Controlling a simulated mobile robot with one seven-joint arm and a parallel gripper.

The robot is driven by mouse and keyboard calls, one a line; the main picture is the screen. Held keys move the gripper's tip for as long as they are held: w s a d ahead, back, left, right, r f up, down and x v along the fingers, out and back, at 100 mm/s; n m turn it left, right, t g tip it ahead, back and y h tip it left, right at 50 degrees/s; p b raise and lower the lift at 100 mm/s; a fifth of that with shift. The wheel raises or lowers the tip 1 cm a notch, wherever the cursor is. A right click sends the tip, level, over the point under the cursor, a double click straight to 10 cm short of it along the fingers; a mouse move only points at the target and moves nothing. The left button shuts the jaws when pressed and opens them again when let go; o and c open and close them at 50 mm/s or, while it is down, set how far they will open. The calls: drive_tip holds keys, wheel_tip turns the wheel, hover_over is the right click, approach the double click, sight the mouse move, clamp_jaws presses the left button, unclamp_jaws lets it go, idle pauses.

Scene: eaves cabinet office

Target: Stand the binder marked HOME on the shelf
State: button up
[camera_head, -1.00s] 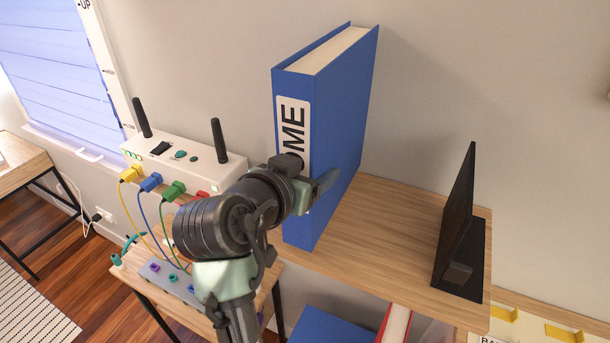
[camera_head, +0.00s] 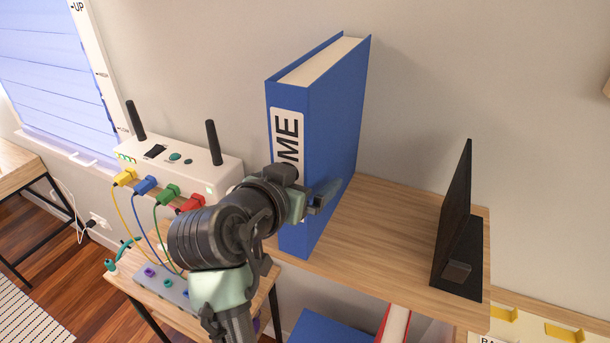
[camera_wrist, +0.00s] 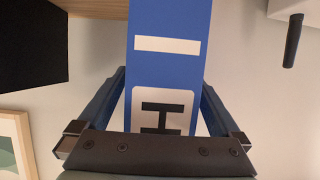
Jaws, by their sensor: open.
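The blue binder (camera_head: 335,130) marked HOME stands upright at the left end of the wooden shelf (camera_head: 385,225), its spine towards me and close to the front edge. My gripper (camera_head: 312,197) covers the lower spine label, so only "ME" clearly shows in the head view. In the wrist view, the binder's spine (camera_wrist: 170,20) shows a white bar and an "H" label. My open gripper (camera_wrist: 164,85) has one finger on either side of the spine. Whether either finger touches the binder is unclear.
A black bookend (camera_head: 455,235) stands on the shelf's right part, with bare shelf between it and the binder. A white router (camera_head: 175,160) with antennas and coloured cables is left of the binder. Another blue item (camera_head: 325,328) and a red-edged one (camera_head: 393,325) lie below the shelf.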

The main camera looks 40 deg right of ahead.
drive_tip(key=b+v, duration=0.5)
drive_tip(key=v, duration=0.8)
